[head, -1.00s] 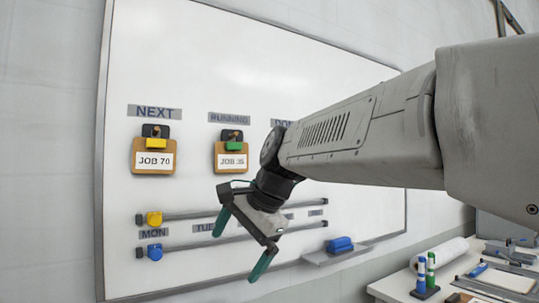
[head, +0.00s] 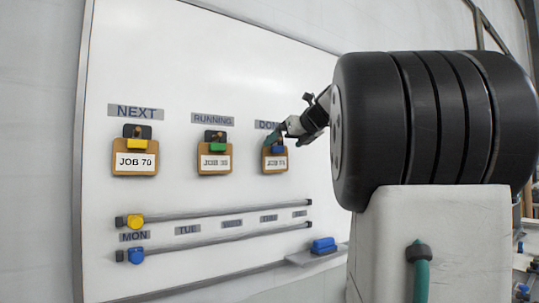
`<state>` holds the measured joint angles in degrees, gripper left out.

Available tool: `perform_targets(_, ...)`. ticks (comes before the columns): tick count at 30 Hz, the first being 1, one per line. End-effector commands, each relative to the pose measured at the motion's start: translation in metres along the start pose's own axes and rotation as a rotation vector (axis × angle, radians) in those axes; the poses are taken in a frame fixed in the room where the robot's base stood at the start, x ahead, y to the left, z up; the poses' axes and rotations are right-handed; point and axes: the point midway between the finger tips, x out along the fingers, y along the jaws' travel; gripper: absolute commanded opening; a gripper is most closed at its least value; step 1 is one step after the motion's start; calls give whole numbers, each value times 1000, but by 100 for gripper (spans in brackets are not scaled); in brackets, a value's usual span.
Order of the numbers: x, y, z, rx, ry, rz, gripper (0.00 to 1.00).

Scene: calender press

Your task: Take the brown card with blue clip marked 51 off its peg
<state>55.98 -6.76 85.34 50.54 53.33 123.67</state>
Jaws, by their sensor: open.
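The brown card with the blue clip (head: 275,162) hangs under the DONE sign on the whiteboard. The fingers partly hide the peg. I cannot tell whether they touch the card or clip.
A brown card with a yellow clip (head: 135,161) hangs under NEXT, and one with a green clip (head: 215,158) under RUNNING. Below run two rails with a yellow knob (head: 135,221) and a blue knob (head: 136,256). A tray holds a blue eraser (head: 323,245).

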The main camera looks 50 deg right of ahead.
Motion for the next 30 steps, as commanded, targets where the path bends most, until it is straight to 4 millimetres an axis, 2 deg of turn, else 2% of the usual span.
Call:
perform_targets(6, 34, 1, 0, -1, 1, 4, 100)
perform_targets(14, 38, 1, -1, -1, 0, 1, 100)
perform_targets(17, 38, 1, -1, -1, 0, 1, 72)
perform_targets(18, 38, 1, -1, -1, 0, 1, 68)
perform_targets(30, 36, 1, 4, -2, 0, 1, 68)
